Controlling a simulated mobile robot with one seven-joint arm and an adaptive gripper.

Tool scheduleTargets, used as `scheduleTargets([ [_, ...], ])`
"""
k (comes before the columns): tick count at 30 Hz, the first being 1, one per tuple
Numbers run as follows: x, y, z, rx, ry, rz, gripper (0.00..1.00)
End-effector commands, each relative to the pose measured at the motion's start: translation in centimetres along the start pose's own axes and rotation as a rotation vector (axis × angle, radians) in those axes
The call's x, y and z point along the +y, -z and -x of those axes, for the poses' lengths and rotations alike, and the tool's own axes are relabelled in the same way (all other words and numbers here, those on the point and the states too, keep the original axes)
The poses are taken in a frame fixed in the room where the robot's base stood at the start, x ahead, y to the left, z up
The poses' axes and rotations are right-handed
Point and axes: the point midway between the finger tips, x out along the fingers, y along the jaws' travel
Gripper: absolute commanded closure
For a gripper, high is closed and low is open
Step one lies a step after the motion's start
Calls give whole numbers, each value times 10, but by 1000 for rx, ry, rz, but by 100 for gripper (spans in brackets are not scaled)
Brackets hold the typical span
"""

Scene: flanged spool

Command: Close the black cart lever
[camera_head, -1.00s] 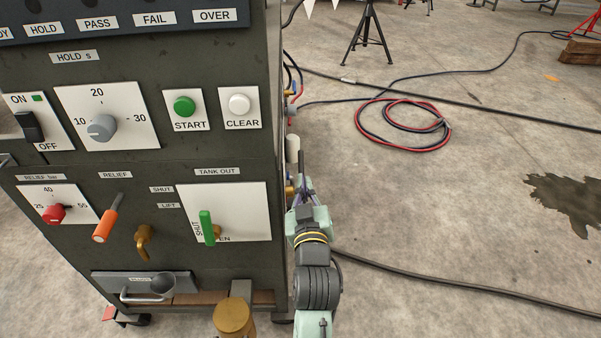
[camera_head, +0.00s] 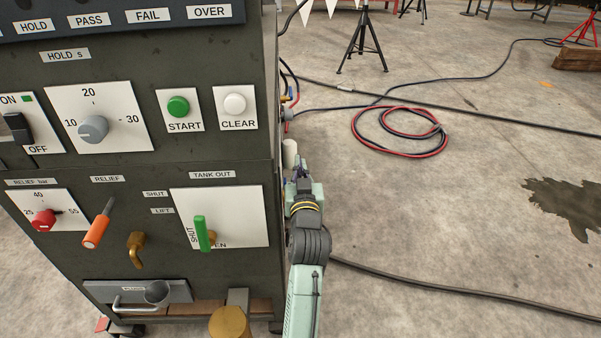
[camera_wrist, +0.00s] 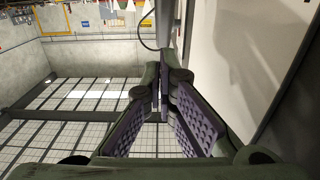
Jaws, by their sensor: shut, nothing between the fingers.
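The dark cart (camera_head: 150,175) fills the left of the head view. I cannot make out a black lever for certain; the right side of the cart is turned away. My gripper (camera_head: 298,168) is beside the cart's right edge, just below a cream cylindrical part (camera_head: 290,153). In the wrist view my gripper (camera_wrist: 163,82) has its purple pads together at the tips, with nothing visible between them. A grey upright bar (camera_wrist: 166,35) shows just beyond the tips; I cannot tell whether they touch.
The cart front carries a green lever (camera_head: 202,233), an orange-handled relief lever (camera_head: 97,229), a brass lever (camera_head: 137,250) and a black switch (camera_head: 18,128). A red and black hose coil (camera_head: 400,132) lies on the floor. Open floor lies right of my arm.

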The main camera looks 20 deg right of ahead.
Motion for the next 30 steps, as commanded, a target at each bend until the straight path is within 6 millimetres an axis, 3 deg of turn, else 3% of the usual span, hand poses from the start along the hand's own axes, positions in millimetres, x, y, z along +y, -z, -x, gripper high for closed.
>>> scheduleTargets([
  [6, 0, -8, -9, 2, 0, 0, 100],
  [30, 0, -7, -15, -69, -1, 1, 100],
])
